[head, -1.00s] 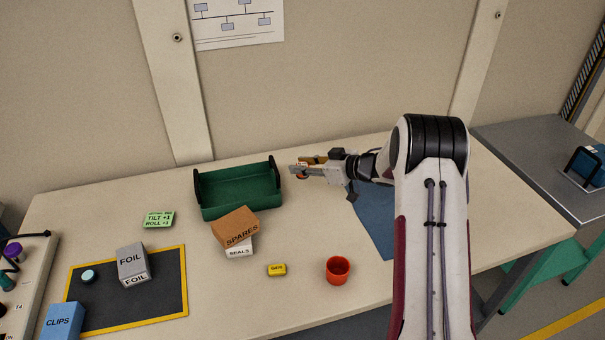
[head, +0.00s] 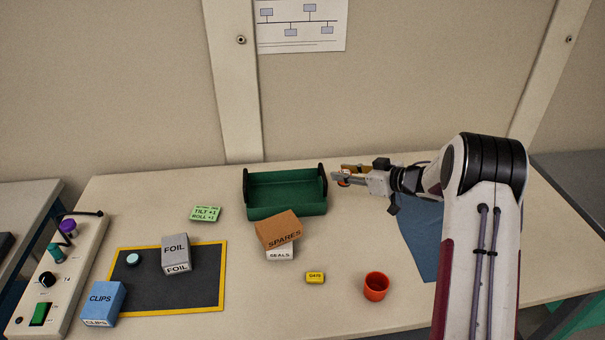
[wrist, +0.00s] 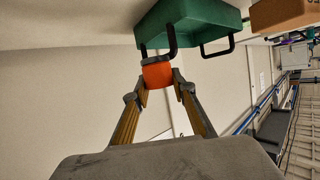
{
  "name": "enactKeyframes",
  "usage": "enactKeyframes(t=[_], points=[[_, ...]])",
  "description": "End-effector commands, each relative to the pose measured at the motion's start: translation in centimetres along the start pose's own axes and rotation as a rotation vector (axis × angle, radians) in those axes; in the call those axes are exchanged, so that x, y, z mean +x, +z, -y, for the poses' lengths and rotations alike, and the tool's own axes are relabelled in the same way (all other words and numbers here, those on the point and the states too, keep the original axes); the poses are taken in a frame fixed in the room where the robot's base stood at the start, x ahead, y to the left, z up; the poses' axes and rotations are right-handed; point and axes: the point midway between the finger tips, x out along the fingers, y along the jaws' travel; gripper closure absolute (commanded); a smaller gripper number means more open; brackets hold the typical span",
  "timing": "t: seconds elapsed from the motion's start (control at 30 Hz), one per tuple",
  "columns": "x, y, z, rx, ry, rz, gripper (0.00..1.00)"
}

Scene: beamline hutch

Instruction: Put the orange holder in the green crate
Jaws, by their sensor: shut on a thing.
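The orange holder (wrist: 157,76) sits between my fingertips in the wrist view, with a dark band on its side toward the crate. In the head view only a small orange bit (head: 344,182) of it shows at the fingertips. My gripper (head: 343,176) is shut on it and holds it up off the table, just right of the green crate. The green crate (head: 287,212) stands on the table near the wall, open at the top, with black handles at its ends. It also shows at the top of the wrist view (wrist: 190,22), beyond the holder.
A brown SPARES box (head: 279,229) on a white SEALS box (head: 280,253) stands in front of the crate. A red cup (head: 376,287) and a small yellow block (head: 315,278) lie nearer. A blue mat (head: 422,240) lies under my arm.

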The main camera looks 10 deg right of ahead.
Motion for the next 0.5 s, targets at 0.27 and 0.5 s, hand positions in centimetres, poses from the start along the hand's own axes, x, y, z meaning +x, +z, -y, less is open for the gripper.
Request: enactKeyframes(t=[0.27, 0.5], points=[[3.0, -4.2, 4.6, -0.033, -0.071, -0.002, 0.97], [5.6, -8.1, 9.3, -0.048, -0.112, -0.002, 0.97]])
